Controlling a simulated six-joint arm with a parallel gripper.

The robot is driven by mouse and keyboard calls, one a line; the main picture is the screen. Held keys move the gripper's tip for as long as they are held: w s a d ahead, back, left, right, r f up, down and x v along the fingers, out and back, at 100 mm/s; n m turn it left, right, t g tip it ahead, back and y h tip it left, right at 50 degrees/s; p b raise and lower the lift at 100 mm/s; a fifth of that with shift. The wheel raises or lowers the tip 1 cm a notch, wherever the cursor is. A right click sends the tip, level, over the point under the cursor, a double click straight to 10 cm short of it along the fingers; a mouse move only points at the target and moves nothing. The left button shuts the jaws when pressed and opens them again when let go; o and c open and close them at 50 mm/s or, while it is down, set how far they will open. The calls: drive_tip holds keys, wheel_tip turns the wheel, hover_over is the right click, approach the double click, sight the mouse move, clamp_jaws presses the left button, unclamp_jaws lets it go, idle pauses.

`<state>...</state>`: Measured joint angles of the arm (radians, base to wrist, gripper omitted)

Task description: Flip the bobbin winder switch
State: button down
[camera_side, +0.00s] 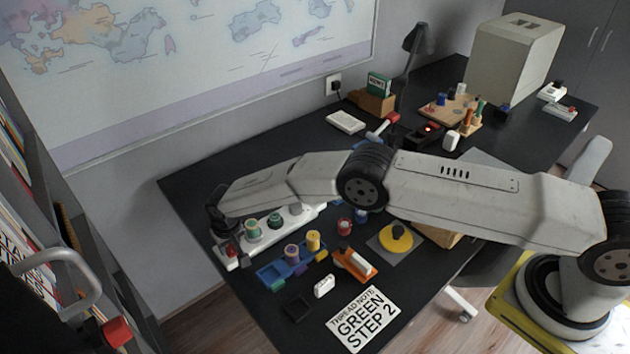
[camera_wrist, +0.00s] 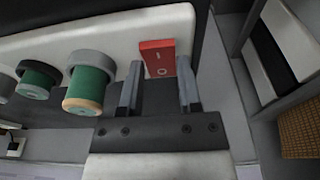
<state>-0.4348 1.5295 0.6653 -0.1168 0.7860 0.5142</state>
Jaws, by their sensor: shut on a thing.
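The bobbin winder is a long white unit (camera_side: 295,219) at the left edge of the dark desk. Its red rocker switch, with a small round mark, shows in the wrist view (camera_wrist: 157,58) at the unit's end. In the side view my gripper (camera_side: 220,222) reaches down at the winder's left end. Two green thread spools (camera_wrist: 88,88) stand along the winder, left of my fingers in the wrist view.
A blue tray (camera_side: 272,275) with thread spools lies in front of the winder. Nearby are an orange holder (camera_side: 355,264), a grey mat (camera_side: 378,250) with a yellow disc, and a green-step note card (camera_side: 361,319). A desk lamp (camera_side: 418,40) stands behind.

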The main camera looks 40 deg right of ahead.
sight(233, 251)
drive_tip(key=shift+w+d+g, duration=0.15)
drive_tip(key=shift+g, duration=0.15)
drive_tip(key=shift+c, duration=1.4)
unclamp_jaws()
drive_tip(key=shift+r, duration=0.1)
drive_tip(key=shift+s+r, duration=0.2)
drive_tip(key=shift+r, duration=1.05)
drive_tip(key=shift+s+r, duration=0.15)
drive_tip(key=shift+r, duration=1.15)
drive_tip(key=shift+s+r, duration=0.2)
drive_tip(key=shift+r, duration=1.05)
